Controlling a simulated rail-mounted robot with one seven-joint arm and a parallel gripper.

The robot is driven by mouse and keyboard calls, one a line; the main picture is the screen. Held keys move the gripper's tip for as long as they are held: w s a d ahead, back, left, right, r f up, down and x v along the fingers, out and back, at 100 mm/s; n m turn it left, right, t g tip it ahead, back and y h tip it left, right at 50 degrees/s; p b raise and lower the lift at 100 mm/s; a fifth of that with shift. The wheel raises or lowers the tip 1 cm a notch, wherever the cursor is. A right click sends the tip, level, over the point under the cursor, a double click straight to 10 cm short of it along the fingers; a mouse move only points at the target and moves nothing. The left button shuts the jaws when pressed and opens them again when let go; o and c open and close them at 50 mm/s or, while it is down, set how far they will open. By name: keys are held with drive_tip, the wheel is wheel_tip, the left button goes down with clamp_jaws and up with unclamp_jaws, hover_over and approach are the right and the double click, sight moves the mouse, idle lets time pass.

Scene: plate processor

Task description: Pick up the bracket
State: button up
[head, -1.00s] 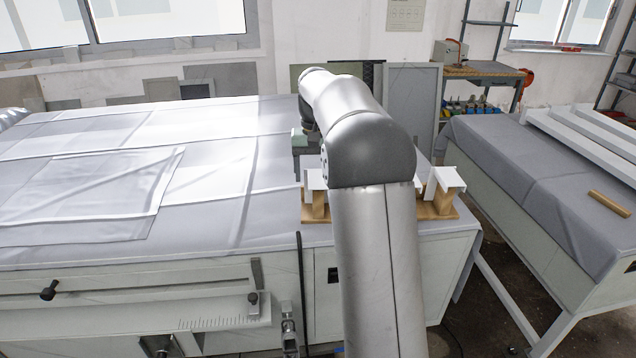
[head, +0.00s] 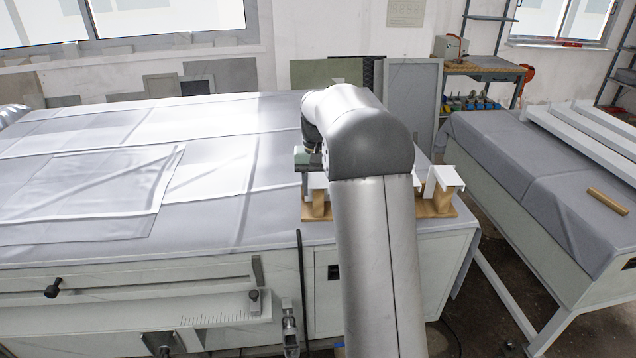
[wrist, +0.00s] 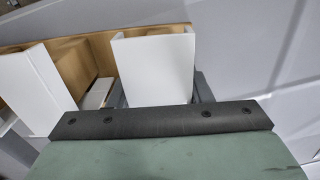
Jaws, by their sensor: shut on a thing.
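In the wrist view a white bracket (wrist: 153,68) stands between the two grey fingers of my gripper (wrist: 159,90). The fingers are shut on its sides. The bracket is still at the wooden rack (wrist: 100,50); whether it touches the rack is hidden. In the head view my gripper (head: 309,162) is low at the left end of the rack, largely behind my arm. A white bracket face (head: 317,183) shows just below it.
Another white bracket (wrist: 33,88) stands on the rack to the left in the wrist view. A white bracket (head: 443,177) shows at the rack's right end in the head view. The cloth-covered table (head: 230,215) is clear left of the rack. White beams (head: 575,135) lie on the right table.

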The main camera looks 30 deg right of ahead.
drive_tip(key=shift+r, duration=0.15)
wheel_tip(320, 180, up, 18)
idle(0.5)
idle(0.5)
